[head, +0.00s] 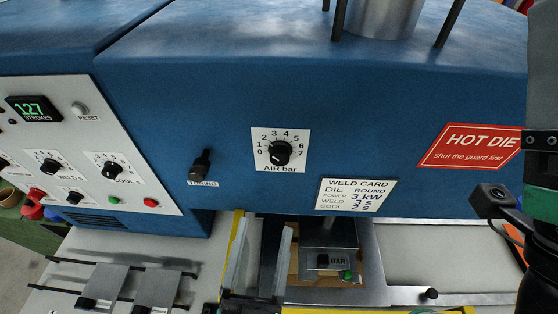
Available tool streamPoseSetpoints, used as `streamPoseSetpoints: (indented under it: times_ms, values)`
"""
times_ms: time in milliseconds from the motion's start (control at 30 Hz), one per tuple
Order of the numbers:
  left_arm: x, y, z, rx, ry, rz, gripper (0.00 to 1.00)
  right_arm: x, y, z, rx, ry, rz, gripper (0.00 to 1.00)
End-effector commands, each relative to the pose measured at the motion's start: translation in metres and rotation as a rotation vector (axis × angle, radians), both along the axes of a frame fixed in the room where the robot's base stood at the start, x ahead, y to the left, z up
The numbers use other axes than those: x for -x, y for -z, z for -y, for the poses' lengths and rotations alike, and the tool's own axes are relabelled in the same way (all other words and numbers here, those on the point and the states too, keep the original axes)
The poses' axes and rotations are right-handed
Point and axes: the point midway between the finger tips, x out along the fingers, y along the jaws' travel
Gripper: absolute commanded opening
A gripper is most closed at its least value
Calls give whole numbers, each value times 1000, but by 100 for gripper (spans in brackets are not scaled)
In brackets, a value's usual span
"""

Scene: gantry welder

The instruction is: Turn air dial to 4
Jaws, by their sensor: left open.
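The air dial (280,153) is a round black knob on a white plate marked AIR bar, with a scale from 0 to 7. It sits on the blue front panel of the machine, near the middle of the head view. The knob's pointer is too small to read with certainty. My right gripper is out of view; part of an arm with a small camera shows at the right edge.
A white control panel (70,140) with several knobs and buttons is at left. The panel face around the dial is clear.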

Motion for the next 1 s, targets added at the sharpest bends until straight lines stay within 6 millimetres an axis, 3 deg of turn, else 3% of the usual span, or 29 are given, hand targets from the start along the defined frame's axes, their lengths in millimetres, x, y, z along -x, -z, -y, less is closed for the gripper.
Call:
streamPoseSetpoints:
  times_ms: [267, 500, 700, 1000]
  values:
    - [-20, -14, 4, 3, -3, 2, 74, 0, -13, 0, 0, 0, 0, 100]
    - [-70, -34, 13, 4, -3, 3, 74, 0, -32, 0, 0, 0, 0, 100]
    - [-100, -43, 20, 4, -2, 4, 74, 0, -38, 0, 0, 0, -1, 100]
    - [-107, -43, 21, 4, -2, 3, 74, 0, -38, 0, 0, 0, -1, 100]
